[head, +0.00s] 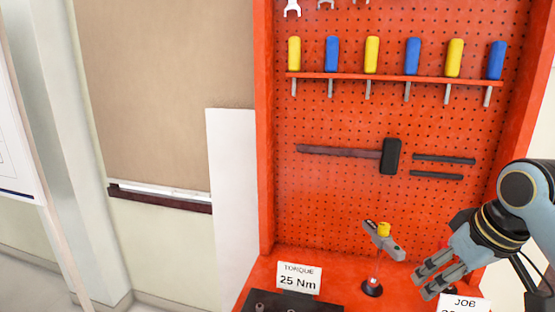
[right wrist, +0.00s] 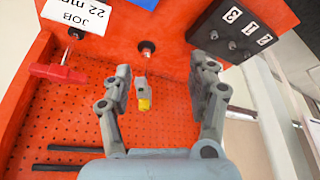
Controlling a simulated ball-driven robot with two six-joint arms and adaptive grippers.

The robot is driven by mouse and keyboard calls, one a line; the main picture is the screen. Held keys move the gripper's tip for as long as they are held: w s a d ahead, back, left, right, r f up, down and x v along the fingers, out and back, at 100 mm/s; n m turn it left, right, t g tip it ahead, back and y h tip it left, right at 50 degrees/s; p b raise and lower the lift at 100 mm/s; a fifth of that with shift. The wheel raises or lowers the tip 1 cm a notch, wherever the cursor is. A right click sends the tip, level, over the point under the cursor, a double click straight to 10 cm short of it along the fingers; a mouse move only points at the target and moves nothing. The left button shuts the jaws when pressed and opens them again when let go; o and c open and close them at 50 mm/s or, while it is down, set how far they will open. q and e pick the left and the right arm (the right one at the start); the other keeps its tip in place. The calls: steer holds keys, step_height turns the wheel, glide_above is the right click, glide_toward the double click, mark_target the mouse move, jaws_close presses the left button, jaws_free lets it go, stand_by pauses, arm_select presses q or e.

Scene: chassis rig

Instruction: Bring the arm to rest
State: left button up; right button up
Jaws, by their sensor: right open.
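My right arm comes in from the right in the head view. Its gripper (head: 432,277) is open and empty above the red bench shelf, right of a small grey tool with a yellow cap (head: 384,231) on a dark round stand. In the right wrist view the open fingers of the right gripper (right wrist: 165,85) spread apart, and the grey and yellow tool (right wrist: 143,97) shows between them, apparently beyond and not gripped. My left gripper is not in view.
A red pegboard (head: 340,120) holds yellow and blue screwdrivers, a hammer (head: 390,156) and two dark bars. A "TORQUE 25 Nm" card (head: 299,279) and a "JOB" card (head: 463,304) stand on the shelf. A red T-handle (right wrist: 60,72) and a black numbered block (right wrist: 235,30) are near the gripper.

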steer(key=s+f+m+h, duration=0.2)
steer(key=s+f, duration=0.1)
steer(key=s, duration=2.1)
step_height(320, 180, down, 35)
steer(key=s+d+g+b, duration=0.2)
steer(key=b, duration=0.7)
arm_select(q)
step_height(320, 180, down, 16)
steer(key=b, duration=0.7)
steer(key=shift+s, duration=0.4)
arm_select(e)
steer(key=s+d+f+g, duration=0.1)
steer(key=s+f, duration=1.7)
steer(key=f, duration=0.5)
steer(key=shift+s+m, duration=0.2)
steer(key=shift+m, duration=0.2)
steer(key=shift+d+f, duration=0.1)
